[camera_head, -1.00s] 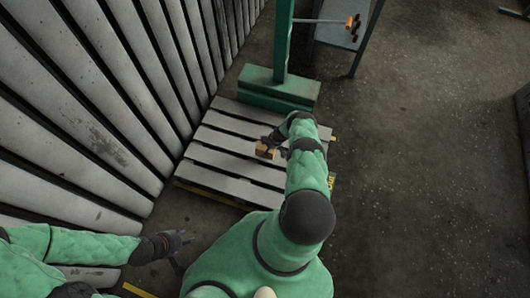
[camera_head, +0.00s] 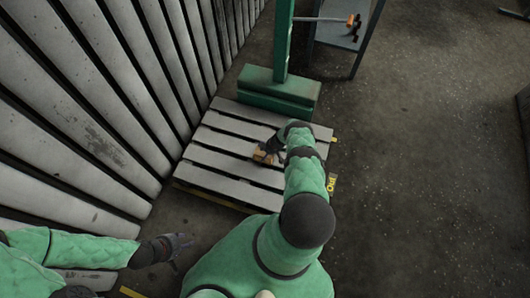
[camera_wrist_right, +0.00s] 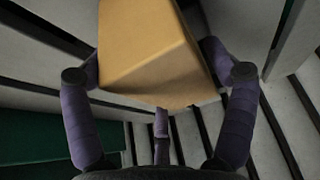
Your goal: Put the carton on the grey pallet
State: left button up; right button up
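The carton (camera_head: 261,157) is a small tan-brown box over the middle of the grey pallet (camera_head: 222,164), whose slats are pale grey. My right gripper (camera_head: 268,150) is at the carton. In the right wrist view the carton (camera_wrist_right: 155,55) sits between the fingers of the right gripper (camera_wrist_right: 160,75), which look closed on its two sides. I cannot tell whether the carton's underside touches the slats. My left gripper (camera_head: 178,243) is at the lower left, away from the carton and pallet; its finger opening is too small to tell.
A green post with a heavy base (camera_head: 279,91) stands at the pallet's far edge. A grey metal table (camera_head: 342,36) with an orange-and-black item on it is behind, to the right. A ribbed grey wall (camera_head: 100,95) runs along the left. The floor at right (camera_head: 430,170) is clear.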

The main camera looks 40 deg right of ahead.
dwell(0.4)
jog(key=shift+r, duration=0.2)
jog(key=p+v, duration=0.8)
jog(key=v, duration=0.2)
jog(key=shift+r, duration=0.3)
jog(key=shift+s+d+r+p, duration=0.15)
jog(key=shift+s+r+p, duration=0.2)
jog(key=shift+r, duration=0.25)
jog(key=a+r+m+g, duration=0.1)
jog(key=a+r, duration=0.3)
jog(key=a, duration=0.3)
jog(key=a+r+m+g+y, duration=0.1)
jog(key=a+r, duration=0.3)
jog(key=a, duration=0.3)
jog(key=a+r+m+g, duration=0.1)
jog(key=a+r, duration=0.2)
jog(key=a, duration=0.4)
jog(key=s+a+r+m, duration=0.2)
jog(key=s+a+r, duration=0.4)
jog(key=a+r, duration=0.3)
jog(key=s+a+r+m+y, duration=0.1)
jog(key=s+a+r+m, duration=0.1)
jog(key=s+a+r, duration=0.5)
notch_tip(320, 180, up, 3)
jog(key=shift+s+a+r+m+g, duration=0.15)
jog(key=shift+s+a+m+g, duration=0.2)
jog(key=shift+a, duration=0.85)
